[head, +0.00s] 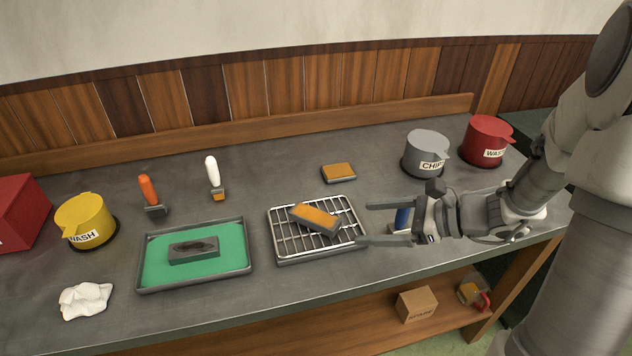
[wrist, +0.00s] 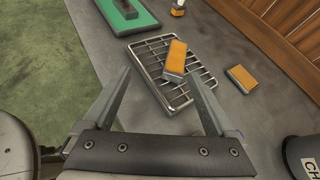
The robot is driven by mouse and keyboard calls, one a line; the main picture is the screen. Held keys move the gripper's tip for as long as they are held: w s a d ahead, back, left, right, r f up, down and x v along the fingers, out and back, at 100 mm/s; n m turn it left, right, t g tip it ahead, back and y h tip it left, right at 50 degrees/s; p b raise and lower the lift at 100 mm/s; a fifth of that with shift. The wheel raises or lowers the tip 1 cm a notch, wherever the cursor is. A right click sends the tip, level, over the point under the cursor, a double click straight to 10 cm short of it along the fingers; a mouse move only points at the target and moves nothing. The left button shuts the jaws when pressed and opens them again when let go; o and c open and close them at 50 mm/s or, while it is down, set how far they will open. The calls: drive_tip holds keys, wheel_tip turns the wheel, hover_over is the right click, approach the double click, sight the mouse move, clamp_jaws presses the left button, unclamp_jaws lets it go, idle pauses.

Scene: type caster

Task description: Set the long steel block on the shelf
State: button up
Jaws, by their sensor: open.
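A long grey block with an orange top (head: 314,217) lies askew on a wire rack (head: 288,245); it also shows in the wrist view (wrist: 174,60). A grey block with a dark hollow in its top (head: 193,250) lies in a green-lined tray (head: 150,264). I cannot tell for sure which is the long steel block. My gripper (head: 364,224) is open and empty at the rack's right side, its fingers pointing left towards the orange-topped block, apart from it. In the wrist view, the fingers (wrist: 160,75) spread below that block. A wooden shelf (head: 370,328) runs under the bench.
A smaller orange-topped block (head: 338,173) lies behind the rack. A blue item (head: 402,218) is partly hidden by my gripper. Grey (head: 425,153) and red (head: 487,140) pots stand at the back right. A cardboard box (head: 416,304) sits on the shelf, with free board left of it.

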wheel_tip(320, 180, down, 2)
drive_tip(key=w+d+m+t, duration=0.2)
drive_tip(key=m, duration=0.1)
drive_tip(key=b, duration=0.2)
approach(311, 213)
drive_tip(key=x, duration=0.4)
drive_tip(key=shift+w+f, duration=0.1)
drive_tip(key=shift+f, duration=0.15)
drive_tip(key=shift+x, duration=2.8)
drive_tip(key=shift+a+r, duration=0.1)
clamp_jaws()
drive_tip(key=shift+r, duration=0.1)
